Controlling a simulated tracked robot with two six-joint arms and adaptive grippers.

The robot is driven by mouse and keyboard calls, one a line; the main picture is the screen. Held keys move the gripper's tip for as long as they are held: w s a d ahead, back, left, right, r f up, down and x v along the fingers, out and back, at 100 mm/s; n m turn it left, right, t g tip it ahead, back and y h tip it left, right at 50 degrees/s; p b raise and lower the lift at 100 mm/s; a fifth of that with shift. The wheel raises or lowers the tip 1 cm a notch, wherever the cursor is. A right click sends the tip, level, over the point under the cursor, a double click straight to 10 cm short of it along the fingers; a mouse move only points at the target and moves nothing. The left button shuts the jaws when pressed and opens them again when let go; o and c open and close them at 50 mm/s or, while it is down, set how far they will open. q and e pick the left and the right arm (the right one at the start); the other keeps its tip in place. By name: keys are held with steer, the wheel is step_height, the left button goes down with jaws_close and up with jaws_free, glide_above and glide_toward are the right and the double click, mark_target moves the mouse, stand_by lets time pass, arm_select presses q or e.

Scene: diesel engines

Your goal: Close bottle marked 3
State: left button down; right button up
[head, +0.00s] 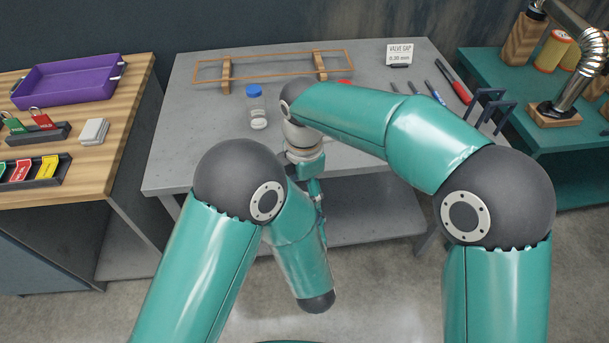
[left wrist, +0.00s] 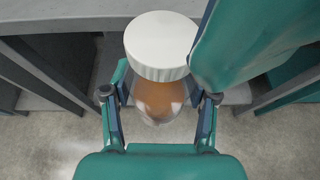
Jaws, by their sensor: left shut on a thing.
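In the left wrist view a clear bottle (left wrist: 158,98) with orange-brown contents stands between the fingers of my left gripper (left wrist: 160,100), which is shut on it. A white ribbed cap (left wrist: 162,40) sits over its mouth; I cannot tell how tightly. No number shows on the side I see. A teal part of my right arm crosses close to the cap's right side. In the head view my right gripper (head: 311,168) points down in front of the table edge, and its fingers are too hidden to read. The held bottle and my left gripper are hidden there.
On the grey table (head: 200,130) stand a blue-capped bottle (head: 255,97) and a small whitish container (head: 258,121) in front of it. A red cap (head: 345,82) shows partly behind my right arm. A wooden rack (head: 270,68) is at the back; tools (head: 455,85) lie right.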

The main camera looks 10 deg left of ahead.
steer(key=shift+f, duration=1.65)
steer(key=c, duration=1.2)
steer(key=m, duration=0.3)
steer(key=shift+m, duration=0.3)
steer(key=shift+c, duration=0.3)
steer(key=m, duration=0.8)
steer(key=shift+m, duration=0.3)
steer(key=m, duration=0.5)
steer(key=shift+a, duration=0.1)
steer(key=o, duration=1.3)
steer(key=shift+c, duration=0.2)
